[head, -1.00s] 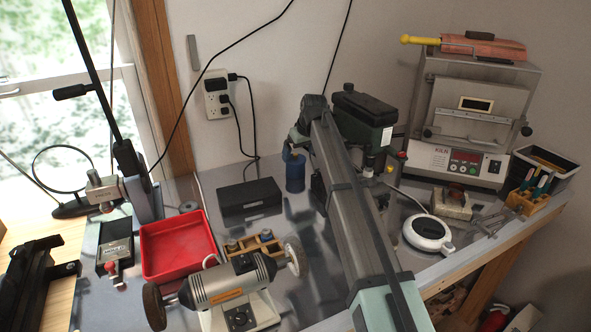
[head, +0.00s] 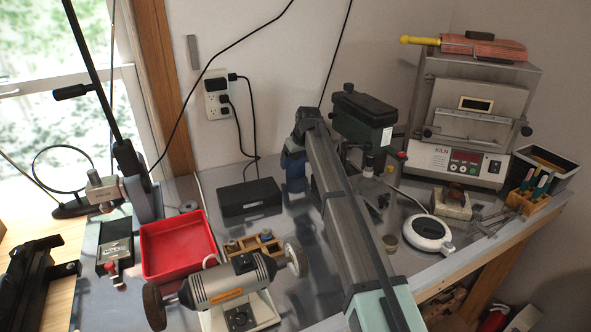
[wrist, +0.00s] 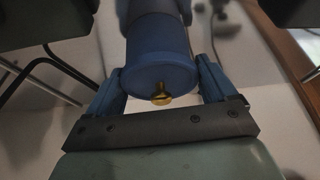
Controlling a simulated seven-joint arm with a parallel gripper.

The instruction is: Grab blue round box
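The blue round box (wrist: 158,72) is a blue cylinder with a small gold knob on its lid. In the wrist view it sits between the two blue fingers of my gripper (wrist: 162,78), which press close on both its sides. In the head view the box (head: 295,174) shows as a blue shape behind the end of my arm, right of the black case. My gripper (head: 291,155) is partly hidden there by my own arm. I cannot clearly tell whether the box touches the bench.
A black case (head: 249,199) lies just left of the box. A red tray (head: 178,246) and a bench grinder (head: 232,288) stand nearer the front. A green machine (head: 362,117) stands close on the right. A white round device (head: 428,233) and furnace (head: 465,130) are farther right.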

